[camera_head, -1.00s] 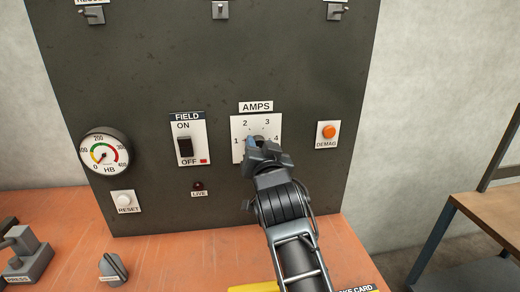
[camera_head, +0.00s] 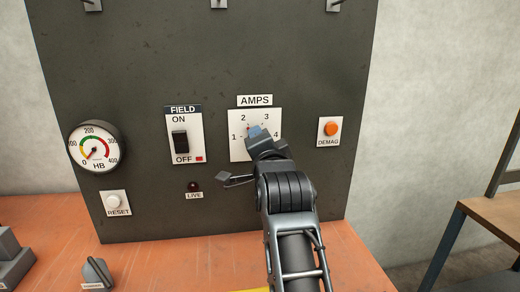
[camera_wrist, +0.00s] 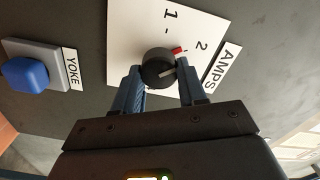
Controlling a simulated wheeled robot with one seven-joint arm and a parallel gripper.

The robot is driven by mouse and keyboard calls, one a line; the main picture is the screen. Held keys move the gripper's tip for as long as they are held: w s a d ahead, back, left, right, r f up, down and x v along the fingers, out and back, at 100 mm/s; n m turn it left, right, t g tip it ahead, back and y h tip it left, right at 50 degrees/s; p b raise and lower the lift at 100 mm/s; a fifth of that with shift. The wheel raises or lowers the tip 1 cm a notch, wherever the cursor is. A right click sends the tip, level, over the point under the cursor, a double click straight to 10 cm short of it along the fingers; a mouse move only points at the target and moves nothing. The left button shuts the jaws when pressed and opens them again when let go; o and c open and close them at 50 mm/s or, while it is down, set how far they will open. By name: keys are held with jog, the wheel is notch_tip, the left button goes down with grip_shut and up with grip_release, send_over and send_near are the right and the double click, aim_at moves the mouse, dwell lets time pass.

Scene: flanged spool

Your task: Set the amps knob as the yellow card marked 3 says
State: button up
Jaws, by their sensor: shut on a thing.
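The amps knob (camera_wrist: 157,66) is dark and round, on a white plate (camera_head: 237,150) under the AMPS label. My gripper (camera_wrist: 160,85) is shut on the knob, one blue-grey finger on each side. In the head view my gripper (camera_head: 258,133) covers most of the knob. A red mark (camera_wrist: 179,51) lies at the knob's edge, near the 2. A pale line shows on the knob's face; the exact setting is hard to tell. Only a sliver of the yellow card (camera_head: 256,290) shows at the bottom edge, and its writing is out of view.
A FIELD switch (camera_head: 180,142) is left of the plate and an orange DEMAG button (camera_head: 330,128) right of it. A blue YOKE button (camera_wrist: 26,73) shows in the wrist view. A gauge (camera_head: 97,147) and RESET button (camera_head: 116,198) are farther left. An orange bench (camera_head: 200,250) lies below.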

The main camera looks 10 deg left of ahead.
jog(key=shift+f+m+b, duration=0.1)
jog(key=shift+m+b, duration=0.2)
jog(key=shift+m, duration=0.6)
jog(key=o, duration=1.1)
jog(key=shift+c, duration=0.2)
jog(key=v, duration=0.7)
jog(key=shift+s+d, duration=0.2)
jog(key=shift+s, duration=0.2)
